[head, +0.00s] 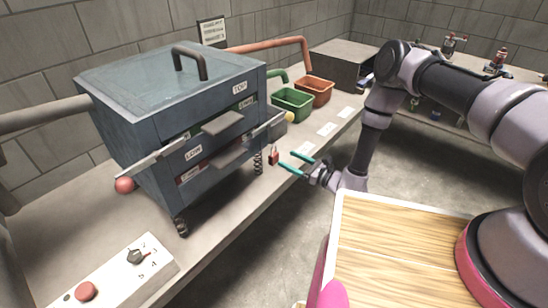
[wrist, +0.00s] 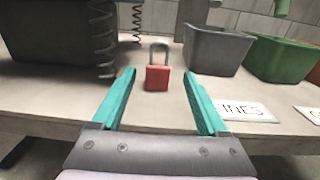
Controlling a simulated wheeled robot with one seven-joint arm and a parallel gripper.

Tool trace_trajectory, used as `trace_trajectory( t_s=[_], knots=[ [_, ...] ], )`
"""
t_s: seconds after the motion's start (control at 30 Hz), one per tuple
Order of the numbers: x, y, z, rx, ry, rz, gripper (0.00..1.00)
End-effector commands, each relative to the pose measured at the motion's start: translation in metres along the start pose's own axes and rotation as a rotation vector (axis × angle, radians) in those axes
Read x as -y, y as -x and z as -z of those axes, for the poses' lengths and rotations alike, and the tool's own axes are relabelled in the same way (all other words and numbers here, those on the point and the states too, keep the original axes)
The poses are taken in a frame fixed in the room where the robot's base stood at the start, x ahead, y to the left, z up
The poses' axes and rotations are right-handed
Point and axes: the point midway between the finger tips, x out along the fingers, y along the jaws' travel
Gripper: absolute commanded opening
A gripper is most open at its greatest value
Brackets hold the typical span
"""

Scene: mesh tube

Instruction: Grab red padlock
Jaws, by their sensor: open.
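The red padlock (wrist: 158,78) stands upright on the bench near its front edge, with its grey shackle on top. In the head view the padlock (head: 274,157) is small, just right of the blue-grey drawer cabinet (head: 160,110). My gripper (wrist: 160,92) is open, its two teal fingers pointing at the padlock. The padlock sits ahead of and between the fingertips, or close to them; nothing is held. In the head view my gripper (head: 290,160) reaches in from the right at the bench edge.
A grey bin (wrist: 215,50) and a green bin (wrist: 278,60) stand to the right. A white label (wrist: 244,111) lies on the front of the bench (head: 230,215). A red button (head: 86,291) sits at lower left.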

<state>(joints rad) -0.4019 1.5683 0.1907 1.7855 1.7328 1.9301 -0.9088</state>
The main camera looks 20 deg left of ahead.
Motion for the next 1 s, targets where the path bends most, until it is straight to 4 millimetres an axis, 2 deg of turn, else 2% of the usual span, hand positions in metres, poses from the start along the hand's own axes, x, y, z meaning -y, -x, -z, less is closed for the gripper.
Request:
trace_trajectory(
  t_s=[0.4,0.67,0.7,0.77,0.8,0.87,0.9,1.0],
  knots=[
    [-0.002,-0.05,-0.004,0.0,0.003,-0.002,0.77],
    [-0.001,-0.053,-0.004,0.0,0.0,0.0,0.77],
    [-0.001,-0.053,-0.004,0.0,0.0,0.0,0.69],
    [-0.001,-0.053,-0.004,0.0,0.0,0.0,0.46],
    [-0.001,-0.053,-0.004,0.0,0.0,0.0,0.31],
    [-0.001,-0.053,-0.004,0.0,0.0,0.0,0.08],
    [-0.001,-0.053,-0.004,0.0,0.0,0.0,0.0],
    [-0.001,-0.053,-0.004,0.0,0.0,0.0,0.0]
  ],
)
